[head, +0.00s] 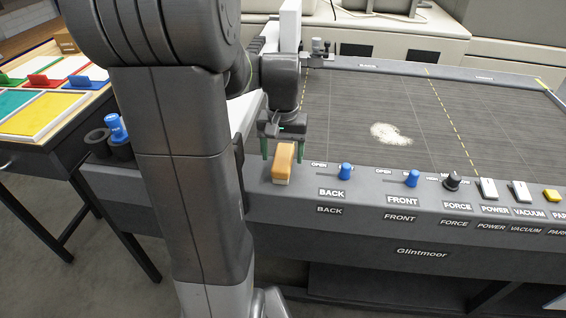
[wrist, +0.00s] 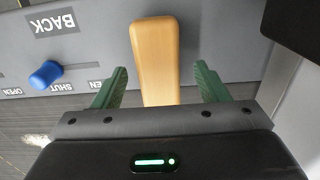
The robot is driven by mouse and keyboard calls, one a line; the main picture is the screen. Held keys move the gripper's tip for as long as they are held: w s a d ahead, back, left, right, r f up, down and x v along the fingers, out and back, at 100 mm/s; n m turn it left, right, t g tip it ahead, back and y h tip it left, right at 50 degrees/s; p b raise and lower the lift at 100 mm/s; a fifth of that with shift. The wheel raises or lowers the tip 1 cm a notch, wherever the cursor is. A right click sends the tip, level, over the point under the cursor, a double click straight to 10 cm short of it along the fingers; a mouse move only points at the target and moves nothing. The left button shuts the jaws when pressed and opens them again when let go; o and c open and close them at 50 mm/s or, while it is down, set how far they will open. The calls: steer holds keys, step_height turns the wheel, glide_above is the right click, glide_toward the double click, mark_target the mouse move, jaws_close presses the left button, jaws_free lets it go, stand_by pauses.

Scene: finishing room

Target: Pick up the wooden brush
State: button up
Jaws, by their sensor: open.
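The wooden brush (head: 283,163) rests on the front ledge of the dark machine, left of the BACK label. Its top is light brown wood, with a pale strip along its lower edge. In the wrist view the brush (wrist: 156,58) points away between the two green fingers, its near end hidden behind my gripper body. My gripper (head: 283,150) is open, with one finger on each side of the brush. In the wrist view my gripper (wrist: 160,85) shows a gap between each finger and the wood.
A blue BACK knob (head: 345,171) stands just right of the brush, with a blue FRONT knob (head: 412,178) farther right. The gridded bed (head: 340,110) behind holds a white powder patch (head: 391,133). A dark cup with a blue-topped item (head: 117,130) stands at left.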

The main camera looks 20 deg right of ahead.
mark_target(283, 156)
step_height(283, 156, down, 3)
steer(key=shift+d+f, duration=0.1)
steer(key=shift+c, duration=0.5)
steer(key=c, duration=1)
step_height(283, 156, up, 10)
steer(key=shift+r, duration=0.1)
